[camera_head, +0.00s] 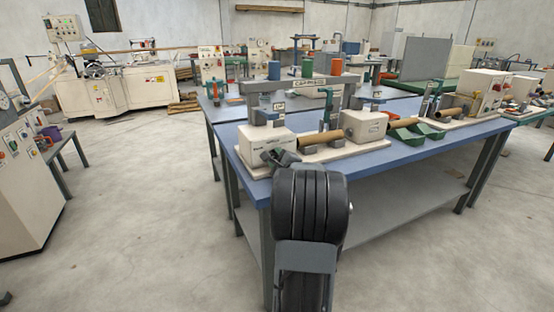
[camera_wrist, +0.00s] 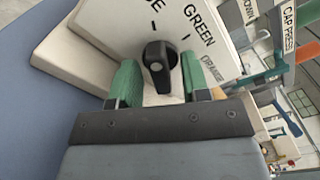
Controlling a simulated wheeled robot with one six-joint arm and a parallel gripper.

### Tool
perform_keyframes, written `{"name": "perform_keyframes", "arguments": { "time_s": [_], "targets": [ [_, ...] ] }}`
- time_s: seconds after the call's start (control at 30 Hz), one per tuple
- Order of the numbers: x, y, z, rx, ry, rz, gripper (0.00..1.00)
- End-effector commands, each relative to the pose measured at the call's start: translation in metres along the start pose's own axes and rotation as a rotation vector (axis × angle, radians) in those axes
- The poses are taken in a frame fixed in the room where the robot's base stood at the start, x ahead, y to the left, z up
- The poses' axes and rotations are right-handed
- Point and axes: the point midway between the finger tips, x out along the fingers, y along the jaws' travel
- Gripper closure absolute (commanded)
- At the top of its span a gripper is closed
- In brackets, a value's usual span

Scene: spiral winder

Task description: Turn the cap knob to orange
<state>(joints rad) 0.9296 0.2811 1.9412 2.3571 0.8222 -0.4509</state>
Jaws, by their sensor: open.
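The black cap knob (camera_wrist: 156,62) is on the white panel (camera_wrist: 120,20) in the wrist view. The words GREEN (camera_wrist: 199,25) and ORANGE (camera_wrist: 212,71) are printed around it, with a partly cut-off word ending in E at the top. Its ridge runs roughly up and down in the picture; I cannot tell for sure which word it points to. My gripper (camera_wrist: 162,80) is open, its green-padded fingers on either side of the knob with gaps. In the head view my gripper (camera_head: 282,157) is at the front of the left white box (camera_head: 265,138); the knob is hidden there.
The box stands on a cream base on the blue table (camera_head: 400,155). A brown tube (camera_head: 320,139), a second white box (camera_head: 364,123) and green trays (camera_head: 407,136) lie to the right.

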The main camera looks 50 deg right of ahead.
Motion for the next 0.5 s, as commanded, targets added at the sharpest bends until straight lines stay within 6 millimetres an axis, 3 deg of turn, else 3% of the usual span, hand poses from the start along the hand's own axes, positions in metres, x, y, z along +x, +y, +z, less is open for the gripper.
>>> {"name": "perform_keyframes", "arguments": {
  "time_s": [0.27, 0.5],
  "targets": [
    [0.0012, -0.0001, 0.0001, 0.000, 0.000, 0.000, 0.57],
    [0.0010, -0.0002, 0.0001, 0.000, 0.000, 0.000, 0.79]
  ]
}}
